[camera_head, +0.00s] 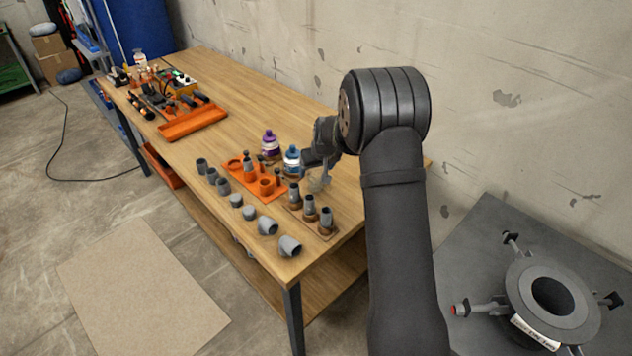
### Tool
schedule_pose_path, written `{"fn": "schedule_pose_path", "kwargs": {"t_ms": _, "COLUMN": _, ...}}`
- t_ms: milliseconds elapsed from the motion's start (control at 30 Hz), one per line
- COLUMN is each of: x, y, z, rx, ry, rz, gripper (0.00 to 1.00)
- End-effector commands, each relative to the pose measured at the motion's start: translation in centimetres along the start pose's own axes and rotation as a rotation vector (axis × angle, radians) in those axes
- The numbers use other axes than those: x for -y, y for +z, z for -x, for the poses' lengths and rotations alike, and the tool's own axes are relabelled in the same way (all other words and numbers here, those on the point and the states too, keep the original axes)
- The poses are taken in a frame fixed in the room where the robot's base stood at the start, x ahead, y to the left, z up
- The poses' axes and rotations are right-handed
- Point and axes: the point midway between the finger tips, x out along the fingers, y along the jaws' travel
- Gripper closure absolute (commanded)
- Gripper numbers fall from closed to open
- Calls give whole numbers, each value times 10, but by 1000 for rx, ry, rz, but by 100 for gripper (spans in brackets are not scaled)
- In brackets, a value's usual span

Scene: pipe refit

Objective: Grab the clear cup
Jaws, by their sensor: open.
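My gripper (320,172) is small in the picture, at the right end of the workbench, pointing down over the tabletop. It is open. A faint see-through shape, which looks like the clear cup (317,184), is right under and against the gripper's tip in the picture. Its outline is hard to make out, and I cannot tell whether the fingers are around it or just above it. My arm hides part of the bench behind it.
A blue-capped bottle (292,160) and a purple bottle (269,145) stand close to the left. An orange tray (262,193) holds fittings. Grey pipe pieces (267,225) line the front edge. A board with upright fittings (310,212) stands nearer. The middle of the workbench (240,110) is clear.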

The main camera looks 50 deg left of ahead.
Motion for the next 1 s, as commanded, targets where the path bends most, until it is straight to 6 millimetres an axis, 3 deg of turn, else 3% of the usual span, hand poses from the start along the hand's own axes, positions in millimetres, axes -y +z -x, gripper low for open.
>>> {"fn": "schedule_pose_path", "kwargs": {"t_ms": 167, "x": 0, "y": 0, "z": -9, "rx": 1, "ry": 0, "rz": 0, "gripper": 24}}
{"fn": "schedule_pose_path", "kwargs": {"t_ms": 500, "x": -3, "y": 2, "z": -52, "rx": 1, "ry": 0, "rz": 0, "gripper": 24}}
{"fn": "schedule_pose_path", "kwargs": {"t_ms": 800, "x": -3, "y": 2, "z": -57, "rx": 1, "ry": 0, "rz": 0, "gripper": 24}}
{"fn": "schedule_pose_path", "kwargs": {"t_ms": 867, "x": -3, "y": 2, "z": -57, "rx": 1, "ry": 0, "rz": 0, "gripper": 32}}
{"fn": "schedule_pose_path", "kwargs": {"t_ms": 1000, "x": -3, "y": 2, "z": -56, "rx": 1, "ry": 0, "rz": 0, "gripper": 59}}
